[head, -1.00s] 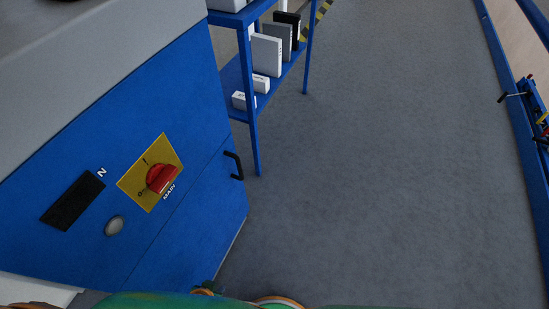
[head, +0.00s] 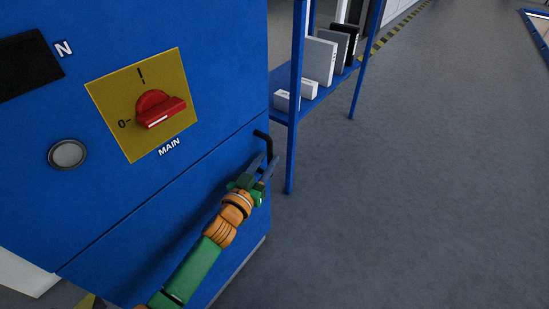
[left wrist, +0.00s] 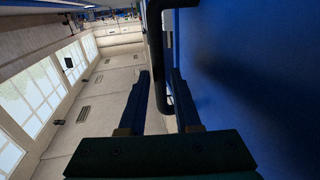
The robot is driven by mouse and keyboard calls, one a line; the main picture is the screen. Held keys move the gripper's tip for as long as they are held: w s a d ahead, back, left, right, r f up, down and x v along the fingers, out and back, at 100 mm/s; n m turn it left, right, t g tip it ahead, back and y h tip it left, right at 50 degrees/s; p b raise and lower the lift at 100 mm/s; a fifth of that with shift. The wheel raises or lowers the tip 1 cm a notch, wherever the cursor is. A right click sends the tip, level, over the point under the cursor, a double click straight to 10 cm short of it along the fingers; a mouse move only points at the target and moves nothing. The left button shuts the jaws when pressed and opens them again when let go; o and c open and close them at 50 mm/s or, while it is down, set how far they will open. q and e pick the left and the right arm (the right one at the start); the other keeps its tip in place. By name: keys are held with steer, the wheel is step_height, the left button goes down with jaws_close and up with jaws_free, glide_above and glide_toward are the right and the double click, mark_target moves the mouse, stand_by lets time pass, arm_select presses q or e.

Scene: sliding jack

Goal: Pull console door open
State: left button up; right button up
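The blue console (head: 215,90) fills the left of the head view. Its lower front panel (head: 110,275), below a slanting seam, looks flush and closed. A black handle (head: 263,139) is at the panel's upper right edge; its lower part is hidden by my left gripper. My left gripper (head: 268,168) is at the handle. In the left wrist view its two fingers (left wrist: 160,80) are apart, and the black handle bar (left wrist: 156,45) runs down between them, with no clear grip on it. My right gripper is not in view.
A red rotary MAIN switch (head: 158,107) on a yellow plate, a round button (head: 67,153) and a dark display (head: 25,62) are on the console. A blue shelf (head: 293,125) with boxes stands just behind it. The grey floor (head: 420,200) to the right is clear.

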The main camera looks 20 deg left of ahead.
arm_select(q)
steer(key=w, duration=0.1)
steer(key=w+b, duration=0.1)
steer(key=w, duration=0.3)
steer(key=shift+d, duration=0.4)
steer(key=shift+c, duration=0.3)
jaws_close()
steer(key=shift+f, duration=0.1)
stand_by(0.6)
